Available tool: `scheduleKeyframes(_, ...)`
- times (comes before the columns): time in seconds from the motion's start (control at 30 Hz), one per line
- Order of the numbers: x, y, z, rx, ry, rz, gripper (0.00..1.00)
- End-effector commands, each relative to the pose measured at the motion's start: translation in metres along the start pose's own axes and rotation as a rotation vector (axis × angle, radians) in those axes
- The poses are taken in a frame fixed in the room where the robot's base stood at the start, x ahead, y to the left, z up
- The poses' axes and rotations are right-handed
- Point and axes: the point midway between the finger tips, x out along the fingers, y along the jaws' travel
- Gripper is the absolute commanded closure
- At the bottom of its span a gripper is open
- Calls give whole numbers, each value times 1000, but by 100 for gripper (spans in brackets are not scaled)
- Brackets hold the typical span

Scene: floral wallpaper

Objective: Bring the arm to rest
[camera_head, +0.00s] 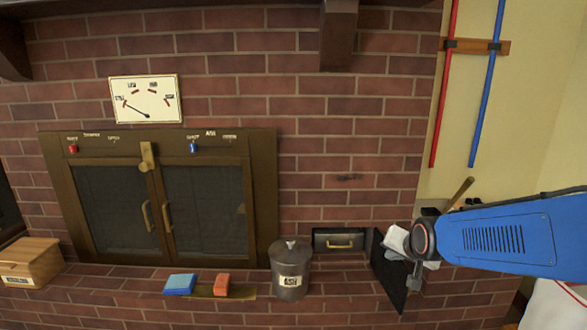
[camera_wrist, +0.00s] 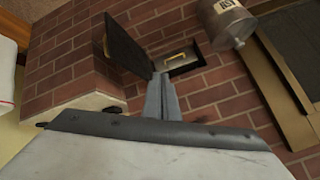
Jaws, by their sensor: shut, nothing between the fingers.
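My arm reaches in from the right in the head view, with its blue link in front of the wall corner. My gripper (camera_head: 414,280) is at the arm's end, beside a dark open panel (camera_head: 388,272). In the wrist view the two grey fingers (camera_wrist: 163,92) are together with nothing between them. Their tips appear just below the small hatch with a brass handle (camera_wrist: 180,60). The dark panel also shows in the wrist view (camera_wrist: 125,45), left of the fingers. Whether the fingers touch it I cannot tell.
An ash can (camera_head: 290,272) stands on the brick ledge left of the hatch (camera_head: 340,241). A blue block (camera_head: 180,284) and a red block (camera_head: 221,285) lie before the double-door oven (camera_head: 160,205). A wooden box (camera_head: 30,262) is far left. Red (camera_head: 445,80) and blue (camera_head: 487,85) rods hang upper right.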

Motion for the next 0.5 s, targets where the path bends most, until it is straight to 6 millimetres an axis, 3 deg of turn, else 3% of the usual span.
scheduleKeyframes(0.1, -35, 12, 16, -74, -41, 24, 100)
scheduleKeyframes(0.5, -141, 61, 93, -334, -221, 95, 100)
